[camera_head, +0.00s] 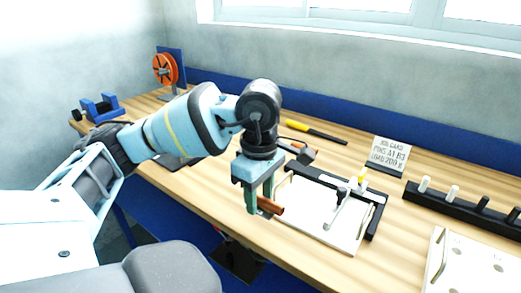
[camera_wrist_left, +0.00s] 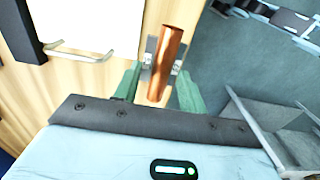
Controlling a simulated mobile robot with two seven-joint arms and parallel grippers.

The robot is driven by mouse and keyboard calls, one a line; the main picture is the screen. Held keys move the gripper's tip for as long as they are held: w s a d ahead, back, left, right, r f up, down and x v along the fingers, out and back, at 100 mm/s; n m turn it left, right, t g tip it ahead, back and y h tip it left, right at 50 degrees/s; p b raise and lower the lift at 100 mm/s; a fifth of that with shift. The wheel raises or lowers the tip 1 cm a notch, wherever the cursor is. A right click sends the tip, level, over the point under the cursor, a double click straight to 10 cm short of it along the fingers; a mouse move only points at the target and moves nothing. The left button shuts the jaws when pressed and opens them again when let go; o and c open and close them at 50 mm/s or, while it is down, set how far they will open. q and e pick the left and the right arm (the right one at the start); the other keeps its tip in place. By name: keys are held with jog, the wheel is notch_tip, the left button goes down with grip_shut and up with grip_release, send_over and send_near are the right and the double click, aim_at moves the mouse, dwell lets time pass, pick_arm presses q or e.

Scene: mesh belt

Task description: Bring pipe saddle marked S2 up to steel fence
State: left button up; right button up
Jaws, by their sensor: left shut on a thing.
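My left gripper (camera_head: 261,203) is shut on a copper-coloured pipe piece (camera_head: 271,207) with a grey plate, which I take to be the pipe saddle; no S2 mark is readable. In the left wrist view the copper pipe (camera_wrist_left: 166,62) sits between the green fingers, with the grey plate (camera_wrist_left: 150,50) behind it. The gripper holds it at the front left of a white plate (camera_head: 318,219). A dark fence with a grey strip (camera_head: 335,182) runs along this plate's back edge, apart from the held piece. My right gripper is not in view.
A clamp with a yellow tip (camera_head: 361,182) stands on the white plate. A job card (camera_head: 390,153) and a black rack with pegs (camera_head: 460,207) are behind and right. Another grey and orange piece (camera_head: 303,152) lies behind the gripper. A metal handle (camera_wrist_left: 80,54) rises from the plate.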

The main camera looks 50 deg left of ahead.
pick_arm(q)
jog(key=shift+w, duration=0.15)
jog(key=shift+w+d+f+b, duration=0.1)
jog(key=shift+w+f+b, duration=0.2)
jog(key=shift+w, duration=0.8)
jog(key=shift+w+d+f+b, duration=0.1)
jog(key=shift+w+f, duration=0.3)
jog(key=shift+w, duration=0.75)
jog(key=shift+w+d+f+b, duration=0.1)
jog(key=shift+w+f+b, duration=0.2)
jog(key=shift+w, duration=0.9)
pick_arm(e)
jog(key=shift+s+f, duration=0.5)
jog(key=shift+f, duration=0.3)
pick_arm(q)
jog(key=shift+w+f, duration=0.1)
jog(key=shift+w, duration=0.05)
grip_shut()
jog(key=shift+w, duration=0.35)
jog(key=shift+w+f, duration=0.2)
jog(key=shift+w, duration=0.3)
jog(key=shift+w+f, duration=0.2)
jog(key=shift+w, duration=0.25)
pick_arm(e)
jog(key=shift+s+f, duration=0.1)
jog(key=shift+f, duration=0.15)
pick_arm(q)
jog(key=shift+w, duration=0.1)
